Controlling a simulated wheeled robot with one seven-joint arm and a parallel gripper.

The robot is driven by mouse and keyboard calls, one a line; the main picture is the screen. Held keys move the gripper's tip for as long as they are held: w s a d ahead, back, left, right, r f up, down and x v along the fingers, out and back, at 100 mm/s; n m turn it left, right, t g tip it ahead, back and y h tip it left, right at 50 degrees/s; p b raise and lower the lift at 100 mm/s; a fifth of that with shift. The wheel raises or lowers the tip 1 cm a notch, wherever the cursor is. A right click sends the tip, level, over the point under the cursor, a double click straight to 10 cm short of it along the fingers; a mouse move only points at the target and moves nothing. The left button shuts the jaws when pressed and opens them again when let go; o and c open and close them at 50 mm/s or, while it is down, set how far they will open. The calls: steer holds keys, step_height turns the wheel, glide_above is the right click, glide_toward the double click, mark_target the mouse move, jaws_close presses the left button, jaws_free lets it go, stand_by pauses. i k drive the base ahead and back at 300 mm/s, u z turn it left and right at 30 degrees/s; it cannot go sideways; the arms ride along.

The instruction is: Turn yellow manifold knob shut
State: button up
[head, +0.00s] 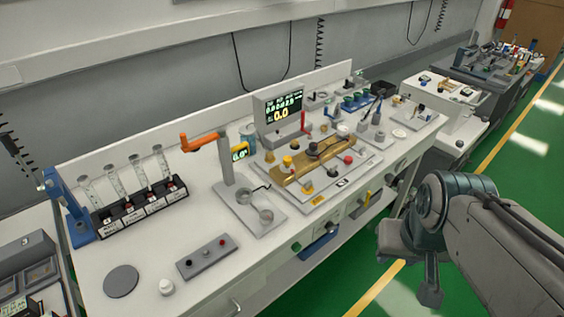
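A brass manifold block (318,158) lies on a pale plate on the cart top, with several small knobs around it. A yellow knob (287,161) stands at its left end; its turn position is too small to tell. A red knob (348,160) and dark knobs show nearby. My gripper (412,268) hangs at the right, over the green floor in the picture, in front of the cart and well apart from the manifold. Nothing shows held in it. Its finger gap is not clear from this angle.
A display (280,110) stands behind the manifold. A grey post with an orange lever (199,142) rises to its left. A rack of tubes (139,205) stands at the far left. More carts stand at the back right. Green floor (375,285) is free in front.

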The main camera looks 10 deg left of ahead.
mark_target(287, 160)
steer(key=z, duration=0.05)
steer(key=i, duration=0.95)
steer(key=u, duration=0.55)
